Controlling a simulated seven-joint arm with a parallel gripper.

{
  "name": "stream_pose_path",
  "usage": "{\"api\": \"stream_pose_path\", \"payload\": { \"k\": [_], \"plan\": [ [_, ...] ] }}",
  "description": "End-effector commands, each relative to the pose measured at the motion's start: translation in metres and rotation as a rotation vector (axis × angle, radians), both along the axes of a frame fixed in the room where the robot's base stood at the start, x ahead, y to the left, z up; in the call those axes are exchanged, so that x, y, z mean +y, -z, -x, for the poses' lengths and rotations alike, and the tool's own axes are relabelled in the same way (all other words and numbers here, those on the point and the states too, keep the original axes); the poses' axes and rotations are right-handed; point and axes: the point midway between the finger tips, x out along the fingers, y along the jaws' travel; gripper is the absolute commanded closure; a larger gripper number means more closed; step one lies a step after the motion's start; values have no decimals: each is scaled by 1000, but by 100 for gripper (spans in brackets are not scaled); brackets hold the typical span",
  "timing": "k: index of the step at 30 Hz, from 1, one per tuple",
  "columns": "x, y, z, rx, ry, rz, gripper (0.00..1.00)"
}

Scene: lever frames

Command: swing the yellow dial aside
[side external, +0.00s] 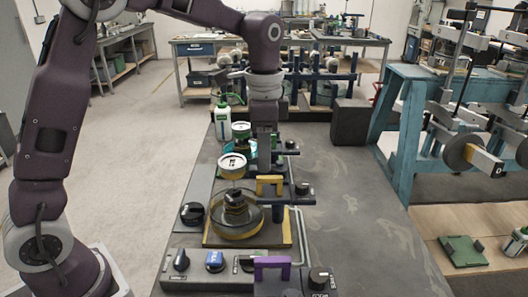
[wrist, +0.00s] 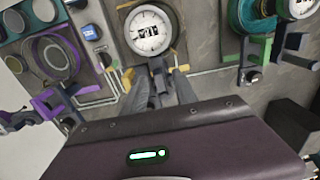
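The yellow dial (side external: 232,166) has a white face and an amber-yellow rim in the side view, standing above a round base with a black knob. It shows as a white round face at the top of the wrist view (wrist: 150,31). A yellow bracket-shaped handle (side external: 270,182) is just right of it; yellow parts (wrist: 128,79) show by the fingers in the wrist view. My gripper (side external: 265,168) points down above this handle, right of the dial. In the wrist view its grey fingers (wrist: 162,80) stand apart, below the dial. Whether they touch the handle is unclear.
A purple handle (side external: 271,265) and a panel of knobs (side external: 213,262) are nearer the camera. A teal dial (side external: 241,130) and a white-green bottle (side external: 223,120) stand behind. A dark box (side external: 350,122) is at the back right. The bench's right side is clear.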

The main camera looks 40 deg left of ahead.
Motion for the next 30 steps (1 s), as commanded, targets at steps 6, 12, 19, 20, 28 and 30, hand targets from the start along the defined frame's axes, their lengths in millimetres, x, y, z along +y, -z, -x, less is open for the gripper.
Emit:
{"api": "stream_pose_path", "payload": {
  "k": [6, 12, 19, 20, 28, 30],
  "plan": [
    [0, 0, 0, 0, 0, 0, 91],
    [0, -1, 0, -1, -1, 1, 100],
    [0, -1, 0, -1, -1, 1, 100],
    [0, -1, 0, -1, -1, 0, 100],
    [0, -1, 0, -1, -1, 0, 100],
    [0, -1, 0, -1, -1, 0, 100]
  ]
}}
